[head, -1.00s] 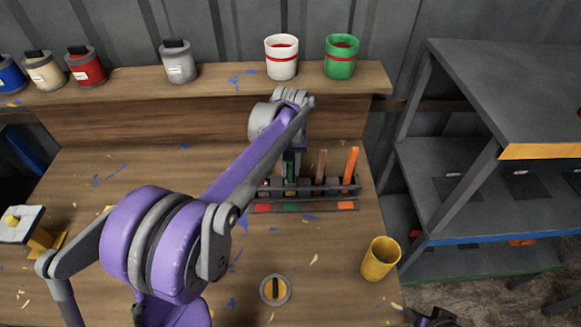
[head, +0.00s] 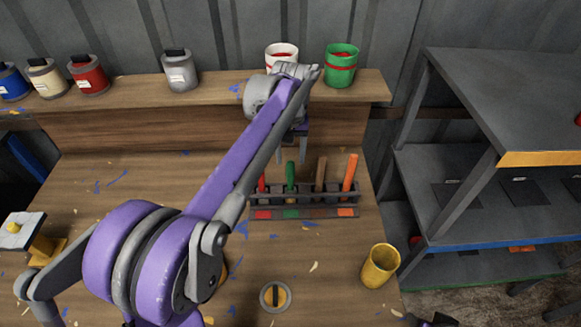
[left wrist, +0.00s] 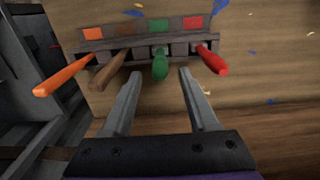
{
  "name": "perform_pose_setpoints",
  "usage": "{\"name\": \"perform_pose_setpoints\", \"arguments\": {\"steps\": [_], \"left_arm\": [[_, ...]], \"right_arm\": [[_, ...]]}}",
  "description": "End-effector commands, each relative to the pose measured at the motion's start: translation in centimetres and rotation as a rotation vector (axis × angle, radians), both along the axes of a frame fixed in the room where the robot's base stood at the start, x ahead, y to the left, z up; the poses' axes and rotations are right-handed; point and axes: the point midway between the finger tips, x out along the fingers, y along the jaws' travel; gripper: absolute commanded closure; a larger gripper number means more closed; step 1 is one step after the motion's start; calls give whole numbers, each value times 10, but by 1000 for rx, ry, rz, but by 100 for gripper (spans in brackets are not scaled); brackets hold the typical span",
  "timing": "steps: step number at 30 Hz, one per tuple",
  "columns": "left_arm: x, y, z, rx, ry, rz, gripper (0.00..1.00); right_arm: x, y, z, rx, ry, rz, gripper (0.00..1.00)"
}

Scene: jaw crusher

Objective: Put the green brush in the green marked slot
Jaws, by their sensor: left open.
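The green brush (head: 290,178) stands upright in the rack (head: 325,197), in the slot behind the green mark (head: 291,213). In the left wrist view the brush's green handle (left wrist: 160,66) lines up with the green mark (left wrist: 158,26). My left gripper (head: 291,158) is open and empty, above and behind the rack. In the left wrist view its two fingers (left wrist: 157,92) are apart, and the handle's end shows just beyond and between their tips, not gripped. My right gripper cannot be made out; only a dark part shows at the bottom edge.
A red brush (head: 261,184), a brown brush (head: 321,174) and an orange brush (head: 350,172) stand in the same rack close by. A yellow cup (head: 380,265) stands at the right front. Paint pots line the raised shelf (head: 215,86) behind.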

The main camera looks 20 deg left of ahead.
Motion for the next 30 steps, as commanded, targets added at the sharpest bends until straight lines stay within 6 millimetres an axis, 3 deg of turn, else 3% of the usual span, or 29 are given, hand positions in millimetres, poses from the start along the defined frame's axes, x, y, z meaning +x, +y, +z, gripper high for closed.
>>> {"name": "perform_pose_setpoints", "arguments": {"steps": [6,16,23,30], "left_arm": [[0,0,33,0,0,0,41],[-10,-4,39,2,-21,-19,41],[-67,-22,24,20,-137,-133,41],[-144,-40,-16,52,-282,-272,41]], "right_arm": [[1,0,4,0,-2,0,50],[1,0,4,0,-3,0,50],[1,0,4,0,-3,0,50],[1,0,4,0,-3,0,50]]}}
